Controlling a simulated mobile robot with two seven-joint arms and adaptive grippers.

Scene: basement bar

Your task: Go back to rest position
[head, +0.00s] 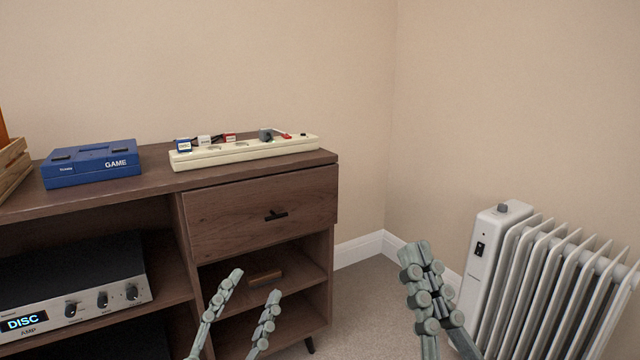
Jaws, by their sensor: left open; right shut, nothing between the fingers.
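My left gripper (255,284) is open and empty, low in the head view in front of the wooden cabinet (330,215). Its two grey fingers stand apart and point up, overlapping the cabinet's lower shelf area in the picture. My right gripper (418,255) is shut with nothing in it, to the right of the cabinet. Its fingers point up in front of the wall's base and the carpet. Neither gripper appears to touch anything. My arms below the grippers are mostly out of the picture.
On the cabinet stand a blue game box (92,163) and a cream power strip (245,151) with several plugs. The closed drawer has a dark handle (276,215). An amplifier (72,290) sits on a left shelf. A white radiator (490,255) stands at right. Carpet shows between.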

